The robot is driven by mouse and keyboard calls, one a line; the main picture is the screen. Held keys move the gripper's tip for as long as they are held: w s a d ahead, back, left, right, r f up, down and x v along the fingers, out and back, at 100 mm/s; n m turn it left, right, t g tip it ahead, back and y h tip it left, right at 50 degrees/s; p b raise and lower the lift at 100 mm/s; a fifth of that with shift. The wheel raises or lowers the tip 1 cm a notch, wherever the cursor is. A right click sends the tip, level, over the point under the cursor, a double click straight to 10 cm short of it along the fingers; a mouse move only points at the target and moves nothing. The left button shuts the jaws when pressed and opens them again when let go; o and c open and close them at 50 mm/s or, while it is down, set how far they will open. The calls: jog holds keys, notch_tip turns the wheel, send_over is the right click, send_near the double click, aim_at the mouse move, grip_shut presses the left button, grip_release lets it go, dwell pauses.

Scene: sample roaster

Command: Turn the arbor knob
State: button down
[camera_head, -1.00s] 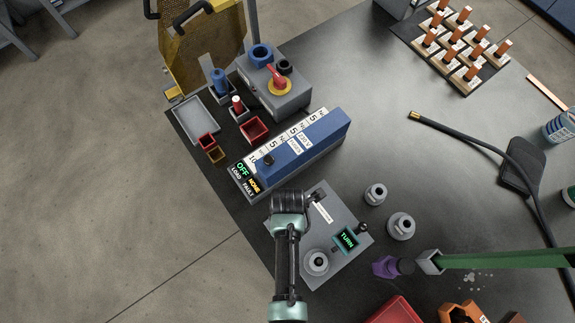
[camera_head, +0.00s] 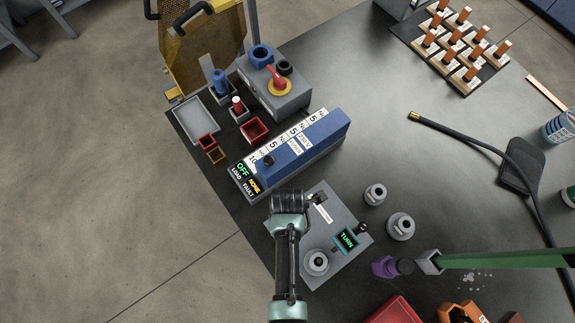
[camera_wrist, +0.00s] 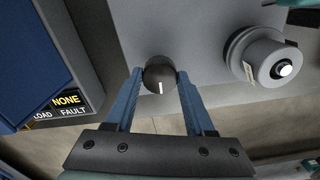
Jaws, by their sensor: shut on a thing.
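The arbor knob (camera_wrist: 160,76) is a round black knob with a white line on it. In the wrist view it sits between the two blue fingers of my gripper (camera_wrist: 158,80), which are shut on its sides. The white line points toward the bottom of that view. The knob stands on a grey plate (camera_wrist: 190,40), which also shows in the head view (camera_head: 322,265). In the head view my gripper (camera_head: 309,199) is over the plate's upper left part, and I cannot clearly make out the knob there. A small display (camera_head: 347,239) on the plate reads TURN in green.
A grey round fitting (camera_head: 317,262) stands on the plate, with two loose grey collars (camera_head: 400,226) to the right. A blue box (camera_head: 315,140) lies just beyond; its panel (camera_head: 247,180) reads OFF and NONE. A purple part (camera_head: 385,266) is at the lower right.

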jog(key=m+p, duration=0.1)
jog(key=m, duration=0.4)
jog(key=shift+r+p, duration=0.1)
jog(key=shift+p, duration=0.25)
jog(key=m+p, duration=0.1)
jog(key=m, duration=0.3)
jog(key=m+p, duration=0.1)
jog(key=m, duration=0.9)
jog(key=shift+p, duration=0.35)
jog(key=m, duration=0.7)
jog(key=shift+m+p, duration=0.35)
jog(key=shift+m, duration=0.05)
jog(key=m, duration=0.3)
jog(key=shift+m, duration=2.1)
